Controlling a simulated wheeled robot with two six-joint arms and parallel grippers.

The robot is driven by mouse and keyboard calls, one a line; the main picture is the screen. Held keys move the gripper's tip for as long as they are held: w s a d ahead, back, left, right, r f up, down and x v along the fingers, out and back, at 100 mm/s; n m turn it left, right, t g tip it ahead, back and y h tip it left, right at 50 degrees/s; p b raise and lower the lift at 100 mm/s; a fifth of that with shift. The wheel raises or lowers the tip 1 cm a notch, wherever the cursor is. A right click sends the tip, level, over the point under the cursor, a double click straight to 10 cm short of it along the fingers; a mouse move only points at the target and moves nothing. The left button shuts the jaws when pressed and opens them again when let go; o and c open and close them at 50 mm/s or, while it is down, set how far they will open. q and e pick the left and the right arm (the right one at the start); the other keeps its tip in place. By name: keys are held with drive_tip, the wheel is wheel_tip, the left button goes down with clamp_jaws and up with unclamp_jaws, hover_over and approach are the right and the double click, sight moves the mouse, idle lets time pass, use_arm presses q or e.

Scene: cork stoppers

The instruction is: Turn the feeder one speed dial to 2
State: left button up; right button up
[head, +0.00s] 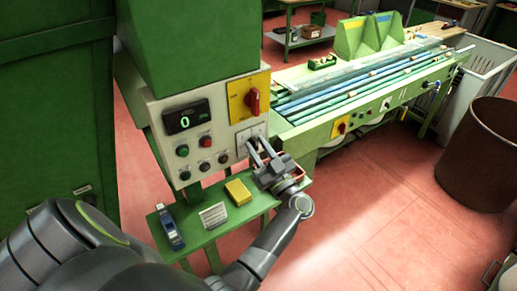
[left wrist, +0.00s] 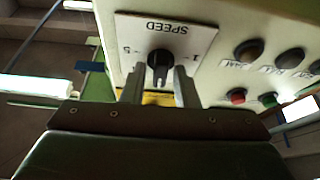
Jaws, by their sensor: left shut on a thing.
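The speed dial (left wrist: 159,62) is a black knob on a white plate marked SPEED, upside down in the left wrist view, with 5 and 1 beside the knob. Its exact setting is too small to read. My left gripper (head: 257,147) reaches the front of the control panel (head: 222,140); its two fingers (left wrist: 160,84) are shut on the knob from both sides. In the head view the dial's plate (head: 243,141) is partly hidden behind the fingers. The display (head: 186,117) on the panel reads 0. My right gripper is not in view.
A red rotary switch (head: 253,101) on a yellow plate sits above the dial. Several push buttons (head: 205,141) lie left of it. A green shelf below holds a yellow block (head: 238,192), a white card (head: 213,216) and a blue tool (head: 168,226). A conveyor bench (head: 340,100) stands at right.

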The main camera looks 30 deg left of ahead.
use_arm(q)
drive_tip(key=n+g+b, duration=0.1)
drive_tip(key=n+b, duration=0.1)
drive_tip(key=n, duration=0.1)
drive_tip(key=n+g+b, duration=0.2)
drive_tip(key=n, duration=0.1)
drive_tip(key=shift+w+f+n+y, duration=0.1)
drive_tip(key=shift+f+n+y, duration=0.1)
drive_tip(key=shift+n+y, duration=0.15)
drive_tip(key=n+g+b, duration=0.1)
drive_tip(key=n, duration=0.1)
drive_tip(key=n+g+b, duration=0.1)
drive_tip(key=n+b, duration=0.1)
drive_tip(key=n, duration=0.1)
drive_tip(key=shift+r+g, duration=0.1)
drive_tip(key=shift+g, duration=0.3)
drive_tip(key=shift+r+n, duration=0.1)
drive_tip(key=shift+n, duration=0.45)
drive_tip(key=shift+h, duration=0.45)
drive_tip(key=o, duration=0.6)
drive_tip(key=shift+o, duration=0.4)
drive_tip(key=shift+a, duration=0.1)
